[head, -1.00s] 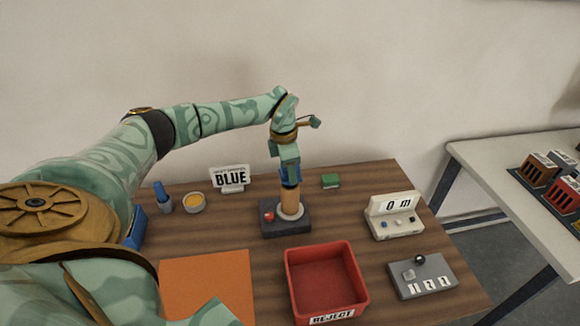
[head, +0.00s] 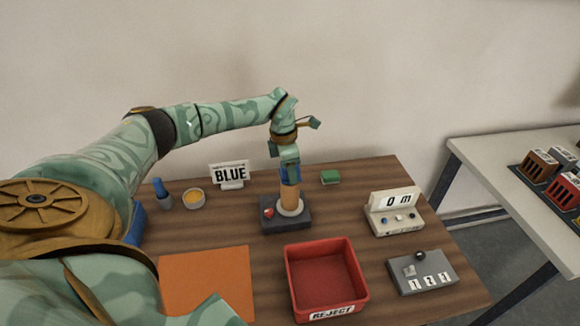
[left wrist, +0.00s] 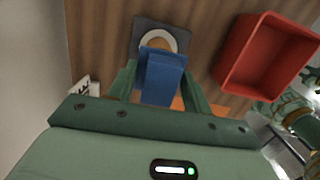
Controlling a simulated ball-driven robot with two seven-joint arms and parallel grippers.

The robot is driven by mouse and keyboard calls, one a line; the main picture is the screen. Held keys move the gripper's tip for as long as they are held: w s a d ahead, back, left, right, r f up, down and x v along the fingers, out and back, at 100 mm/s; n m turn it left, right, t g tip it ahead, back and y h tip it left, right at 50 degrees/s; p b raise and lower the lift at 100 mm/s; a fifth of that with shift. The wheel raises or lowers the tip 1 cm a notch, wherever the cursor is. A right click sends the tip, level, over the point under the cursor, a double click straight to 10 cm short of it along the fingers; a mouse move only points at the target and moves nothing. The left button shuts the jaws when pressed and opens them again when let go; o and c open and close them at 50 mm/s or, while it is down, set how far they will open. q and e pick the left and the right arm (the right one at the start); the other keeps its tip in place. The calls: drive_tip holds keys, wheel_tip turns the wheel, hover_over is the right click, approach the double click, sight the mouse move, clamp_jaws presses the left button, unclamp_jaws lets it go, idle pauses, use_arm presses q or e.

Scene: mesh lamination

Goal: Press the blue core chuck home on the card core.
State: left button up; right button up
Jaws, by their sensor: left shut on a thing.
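The tan card core (head: 290,197) stands upright on a dark grey base with a pale ring. The blue core chuck (head: 291,174) is at the top of the core, directly above it and seemingly in line. My left gripper (head: 289,163) points down and is shut on the chuck. In the left wrist view the chuck (left wrist: 163,78) sits between the two green fingers and hides most of the core (left wrist: 158,43). How deep the chuck sits in the core cannot be told. My right gripper does not show.
A red reject tray (head: 325,303) stands in front of the base (head: 272,227). A BLUE sign (head: 230,174), an orange pot (head: 194,198) and a blue-topped bottle (head: 162,193) stand left. A 0 m counter (head: 393,212) and a grey counter box (head: 422,273) stand right.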

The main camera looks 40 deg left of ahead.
use_arm(q)
drive_tip(key=shift+f+b, duration=0.3)
drive_tip(key=shift+f, duration=0.4)
drive_tip(key=o, duration=1.1)
drive_tip(key=shift+c, duration=0.2)
drive_tip(key=shift+r, duration=0.1)
